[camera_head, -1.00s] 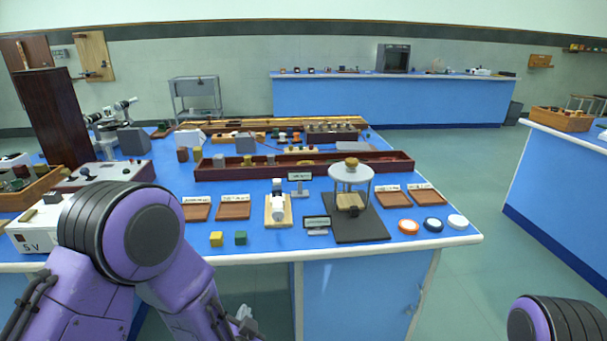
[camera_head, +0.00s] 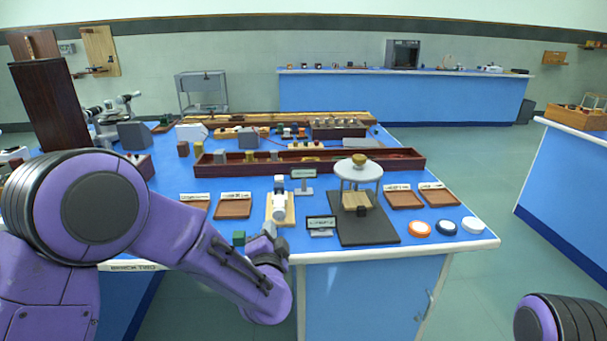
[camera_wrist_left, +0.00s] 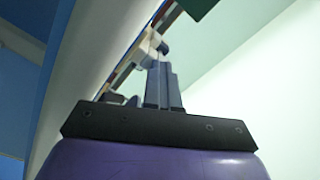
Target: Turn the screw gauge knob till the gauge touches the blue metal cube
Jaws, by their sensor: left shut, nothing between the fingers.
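A small white device (camera_head: 279,208) on a pale wooden base stands near the front edge of the bench; it may be the screw gauge, but its knob is too small to make out. I cannot pick out a blue metal cube. A dark green cube (camera_head: 238,238) sits left of the device, partly beside my arm. My left gripper (camera_head: 268,231) is just in front of the device's base at the bench edge; contact cannot be told. In the left wrist view its fingers (camera_wrist_left: 162,78) are together and empty, with a dark green shape above. My right gripper is out of view.
A round-topped stand (camera_head: 358,172) on a dark mat (camera_head: 383,232) stands to the right. Orange, blue and white discs (camera_head: 446,227) lie at the right front.

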